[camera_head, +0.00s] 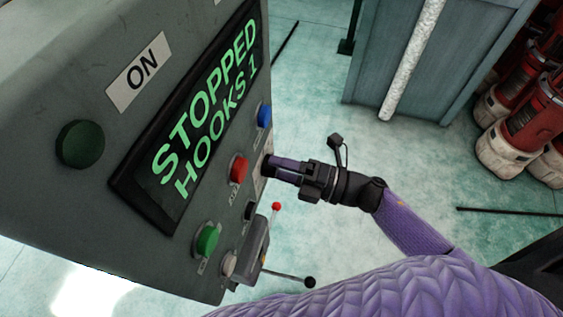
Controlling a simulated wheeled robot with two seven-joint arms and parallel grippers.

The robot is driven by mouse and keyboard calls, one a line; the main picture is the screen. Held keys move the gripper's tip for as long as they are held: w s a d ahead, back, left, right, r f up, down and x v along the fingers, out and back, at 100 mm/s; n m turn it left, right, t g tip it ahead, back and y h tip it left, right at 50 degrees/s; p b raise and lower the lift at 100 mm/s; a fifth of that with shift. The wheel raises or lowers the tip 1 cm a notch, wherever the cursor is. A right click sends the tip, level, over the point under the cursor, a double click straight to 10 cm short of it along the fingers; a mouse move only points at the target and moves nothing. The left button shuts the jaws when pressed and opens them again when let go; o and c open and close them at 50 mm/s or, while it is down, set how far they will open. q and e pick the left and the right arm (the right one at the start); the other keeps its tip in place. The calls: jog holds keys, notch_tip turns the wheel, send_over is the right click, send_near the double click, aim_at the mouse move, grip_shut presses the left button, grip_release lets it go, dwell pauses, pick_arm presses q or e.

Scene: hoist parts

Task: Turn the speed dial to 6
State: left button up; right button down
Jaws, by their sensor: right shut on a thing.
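A grey control panel (60,180) fills the left of the head view, seen tilted. Its screen (205,110) reads "STOPPED HOOKS 1" in green letters. My right gripper (272,167) reaches in from the right and is shut on a dark knob at the panel face, beside the red button. The fingers hide most of this knob, which appears to be the speed dial. Its numbers and pointer cannot be read. My left gripper is not in view.
Near my gripper are a red button (238,169), a blue button (264,116) and a green button (207,240). A grey lever box (254,248) with a red-tipped stick sits below. A cabinet (385,50) and red-and-white equipment (530,110) stand behind. Open floor lies between.

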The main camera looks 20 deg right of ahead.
jog(key=shift+m, duration=0.7)
jog(key=shift+c, duration=0.4)
grip_release()
